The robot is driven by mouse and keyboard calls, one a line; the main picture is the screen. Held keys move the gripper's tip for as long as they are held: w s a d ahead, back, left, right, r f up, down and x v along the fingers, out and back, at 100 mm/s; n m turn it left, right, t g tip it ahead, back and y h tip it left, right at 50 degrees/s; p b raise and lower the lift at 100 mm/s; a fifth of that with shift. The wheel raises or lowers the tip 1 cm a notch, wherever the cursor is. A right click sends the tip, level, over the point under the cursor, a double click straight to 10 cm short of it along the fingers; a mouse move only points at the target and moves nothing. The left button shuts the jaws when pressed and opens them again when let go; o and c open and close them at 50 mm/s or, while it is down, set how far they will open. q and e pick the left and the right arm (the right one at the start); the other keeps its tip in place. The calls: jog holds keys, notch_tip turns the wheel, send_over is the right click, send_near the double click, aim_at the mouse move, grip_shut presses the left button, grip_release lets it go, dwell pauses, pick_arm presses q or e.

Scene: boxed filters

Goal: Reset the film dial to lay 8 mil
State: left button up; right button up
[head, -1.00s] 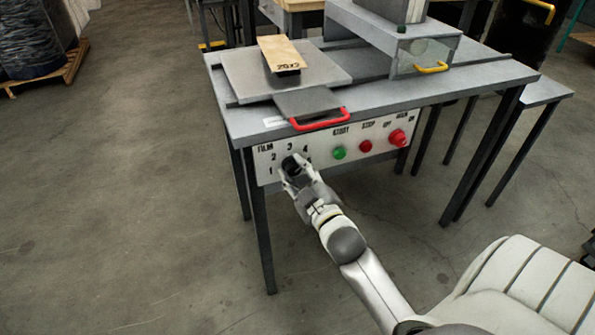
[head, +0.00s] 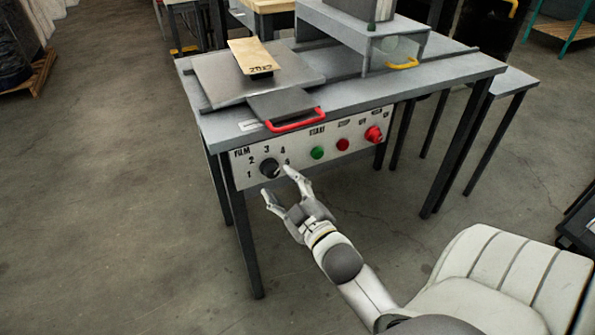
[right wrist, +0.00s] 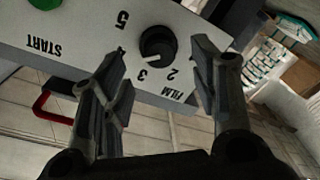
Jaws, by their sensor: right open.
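The film dial is a round black knob (head: 269,168) on the white control panel (head: 330,154) on the table's front. It also shows in the right wrist view (right wrist: 158,42), upside down, with numerals around it. A pale mark on the knob there points roughly toward the 3; the exact setting is hard to tell. My right gripper (head: 278,184) is open and empty, just in front of and below the knob, apart from it. In the right wrist view its spread fingers (right wrist: 160,62) frame the knob, and one hides part of the scale. My left gripper is out of view.
Right of the dial are a green button (head: 317,153), a red button (head: 343,144) and a larger red knob (head: 374,134). A red handle (head: 296,121) juts out above the panel. A card-like piece (head: 252,57) lies on the grey plate.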

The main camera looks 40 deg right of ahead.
jog(key=s+a, duration=0.1)
jog(key=s, duration=0.6)
jog(key=shift+a, duration=0.1)
dwell(0.4)
